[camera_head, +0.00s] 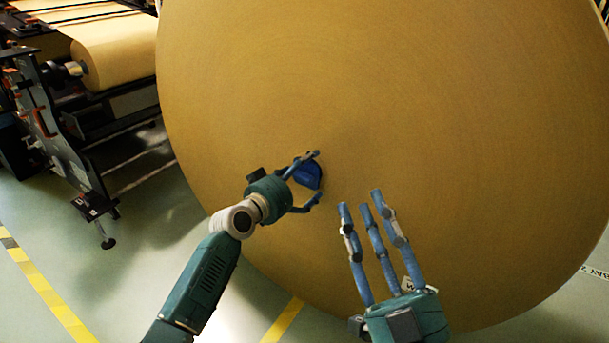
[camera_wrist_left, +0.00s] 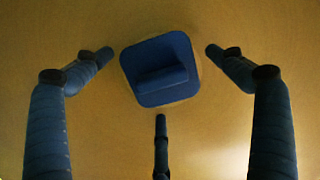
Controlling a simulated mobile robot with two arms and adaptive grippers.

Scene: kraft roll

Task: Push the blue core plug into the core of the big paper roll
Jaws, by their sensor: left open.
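The big paper roll (camera_head: 420,90) stands with its broad brown face toward me. The blue core plug (camera_head: 307,174) is at that face, and the core behind it is hidden. In the left wrist view the plug (camera_wrist_left: 160,70) shows a squarish blue front with a raised bar, slightly tilted. I cannot tell how deep it sits. My left gripper (camera_head: 317,177) is open, its fingers spread around the plug with gaps and not closed on it. In the wrist view its fingertips (camera_wrist_left: 159,80) surround the plug. My right gripper (camera_head: 361,203) is open and empty, right of the plug, fingers pointing up before the roll.
A machine with a smaller paper roll (camera_head: 110,50) stands at the upper left, its dark frame (camera_head: 60,140) reaching toward the floor. Yellow floor tape (camera_head: 45,290) runs along the lower left. The green floor between the machine and the big roll is open.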

